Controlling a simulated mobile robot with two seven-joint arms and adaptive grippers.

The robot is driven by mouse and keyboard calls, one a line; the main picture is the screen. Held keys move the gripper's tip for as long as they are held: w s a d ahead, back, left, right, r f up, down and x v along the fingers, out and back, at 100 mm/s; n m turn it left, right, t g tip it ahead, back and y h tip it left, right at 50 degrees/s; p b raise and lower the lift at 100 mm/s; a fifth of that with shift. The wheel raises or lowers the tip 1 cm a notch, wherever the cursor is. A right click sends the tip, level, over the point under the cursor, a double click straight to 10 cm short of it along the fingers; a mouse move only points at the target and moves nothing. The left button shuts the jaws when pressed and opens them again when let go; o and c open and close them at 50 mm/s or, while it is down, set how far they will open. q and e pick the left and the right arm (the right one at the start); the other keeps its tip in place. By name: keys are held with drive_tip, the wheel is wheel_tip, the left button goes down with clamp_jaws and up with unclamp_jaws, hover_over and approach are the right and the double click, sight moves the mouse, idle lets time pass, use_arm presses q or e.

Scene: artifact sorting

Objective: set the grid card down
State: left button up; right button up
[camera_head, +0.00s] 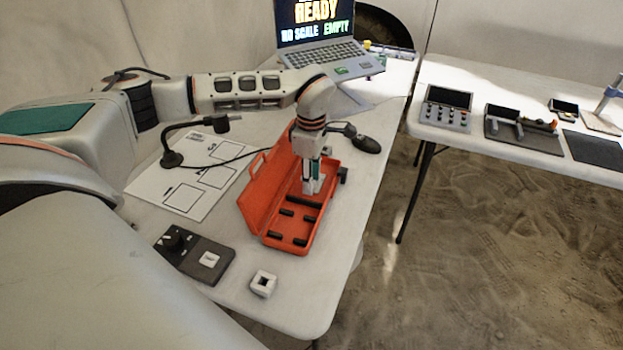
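My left gripper (313,186) points straight down into the open orange case (246,198) on the near table. Its fingertips are small here, and I cannot tell whether they are apart or closed on something. No card can be made out clearly between them or in the case. A white sheet (152,190) with several outlined, numbered squares lies flat to the left of the case; the squares look bare. I cannot tell whether any item in view is the grid card. My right gripper is not in view.
A gooseneck device (171,158) stands on the sheet's edge. A dark control box (185,262) and a white hollow block (263,284) are at the front. A laptop (320,50) reading "READY, NO SCALE, EMPTY" is at the back. A second table (480,75) with devices stands right, across a gap.

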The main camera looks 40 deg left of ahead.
use_arm(q)
wheel_tip(320, 180, up, 12)
drive_tip(key=p, duration=0.2)
idle(0.6)
drive_tip(key=shift+f, duration=0.1)
